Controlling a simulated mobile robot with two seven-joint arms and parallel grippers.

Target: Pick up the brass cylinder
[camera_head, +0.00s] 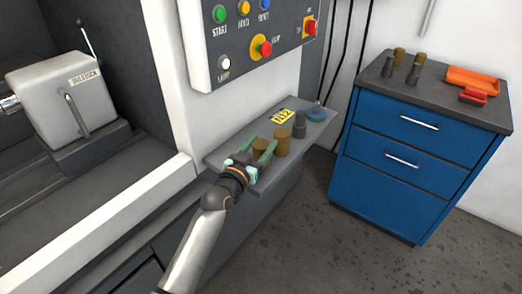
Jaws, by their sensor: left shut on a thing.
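A brass cylinder (260,144) stands on the grey shelf (218,155) below the control panel. My left gripper (258,153) reaches in from below, with its teal fingers on either side of this cylinder, shut on it. The gripper hides the cylinder's lower part, and I cannot tell whether it still touches the shelf. A second brass cylinder (281,142) stands just right of the gripper. My right gripper is not in view.
A dark grey cylinder (299,124), a yellow label (283,116) and a blue round piece (316,113) are further along the shelf. The control panel (243,50) overhangs behind. A blue cabinet (405,165) at right carries more cylinders and an orange tray (473,79).

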